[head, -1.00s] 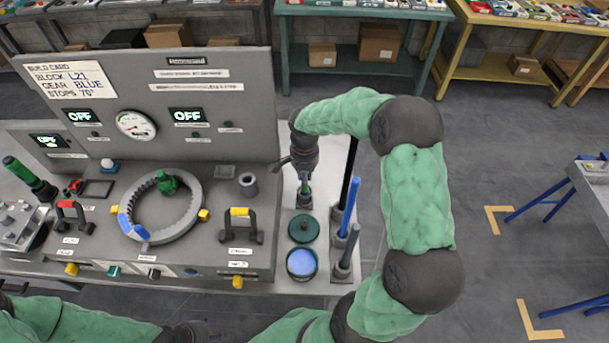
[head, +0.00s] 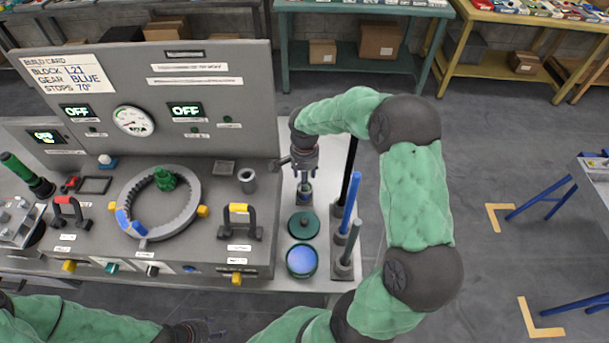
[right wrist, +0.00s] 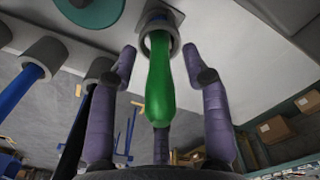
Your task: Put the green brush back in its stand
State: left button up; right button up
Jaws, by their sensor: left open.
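The green brush shows in the right wrist view as a green handle (right wrist: 160,85), its far end inside the round grey mouth of a stand cup (right wrist: 157,25). In the head view the cup (head: 304,196) stands at the right end of the bench, below my right gripper (head: 304,178). In the right wrist view my right gripper's fingers (right wrist: 158,65) stand apart on both sides of the handle, with gaps visible. The bristles are hidden. My left gripper (head: 205,331) is open and low at the head view's bottom edge, away from the brush.
Beside the cup stand a blue rod (head: 349,205), a black rod (head: 350,165) and a grey rod (head: 350,243) in holders. A green round lid (head: 303,225) and a blue-topped dish (head: 301,261) sit in front. A grey panel (head: 225,95) rises to the left.

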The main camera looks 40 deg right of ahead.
jog(key=shift+r, duration=0.1)
notch_tip(320, 180, up, 12)
jog(key=shift+f, duration=0.1)
dwell(0.5)
jog(key=shift+s+a, duration=0.1)
